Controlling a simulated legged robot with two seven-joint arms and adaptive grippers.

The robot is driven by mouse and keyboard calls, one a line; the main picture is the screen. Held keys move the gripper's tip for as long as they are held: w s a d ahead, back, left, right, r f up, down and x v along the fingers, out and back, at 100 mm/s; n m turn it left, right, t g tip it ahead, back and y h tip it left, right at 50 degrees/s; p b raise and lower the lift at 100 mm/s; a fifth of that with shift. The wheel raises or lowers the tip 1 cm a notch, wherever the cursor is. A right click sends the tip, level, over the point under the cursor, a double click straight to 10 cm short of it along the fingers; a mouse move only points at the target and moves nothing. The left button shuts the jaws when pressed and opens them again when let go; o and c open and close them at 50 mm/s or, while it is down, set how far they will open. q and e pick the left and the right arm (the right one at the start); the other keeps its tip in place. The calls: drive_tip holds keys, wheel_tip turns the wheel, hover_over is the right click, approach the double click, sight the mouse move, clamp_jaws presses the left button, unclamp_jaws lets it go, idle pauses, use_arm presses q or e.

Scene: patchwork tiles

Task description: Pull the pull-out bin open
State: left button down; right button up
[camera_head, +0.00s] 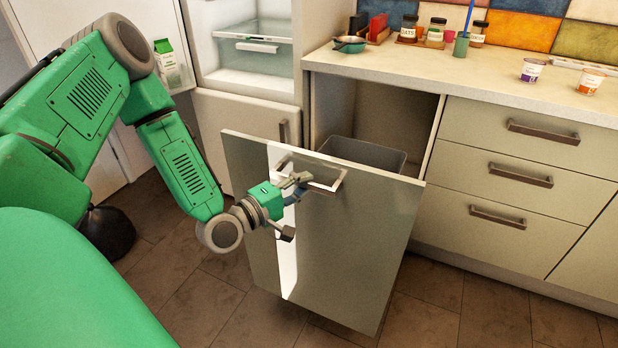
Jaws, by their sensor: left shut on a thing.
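The pull-out bin's front panel (350,250) stands well out from the cabinet, so the bin is open. A grey bin (366,152) shows behind the panel's top edge, inside the cabinet opening. The bar handle (328,186) is near the top of the panel. My left gripper (297,205) is at the left end of the handle and is shut on it; the fingers hide that end. My right gripper is out of view.
Drawers with brown handles (520,174) are right of the opening. The fridge (240,50) stands open at the back left. A dark bag (107,232) lies on the floor at left.

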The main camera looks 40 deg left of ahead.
use_arm(q)
drive_tip(key=shift+a+f, duration=0.15)
drive_tip(key=shift+a, duration=0.2)
drive_tip(key=c, duration=1.6)
unclamp_jaws()
drive_tip(key=shift+o, duration=0.6)
drive_tip(key=shift+a+f, duration=0.1)
drive_tip(key=shift+a, duration=0.15)
drive_tip(key=shift+s, duration=0.25)
drive_tip(key=s+a, duration=0.1)
drive_tip(key=s, duration=1)
drive_tip(key=shift+s+a, duration=0.2)
drive_tip(key=shift+a, duration=0.2)
drive_tip(key=shift+d, duration=0.1)
drive_tip(key=shift+a+f, duration=0.1)
drive_tip(key=shift+a, duration=0.1)
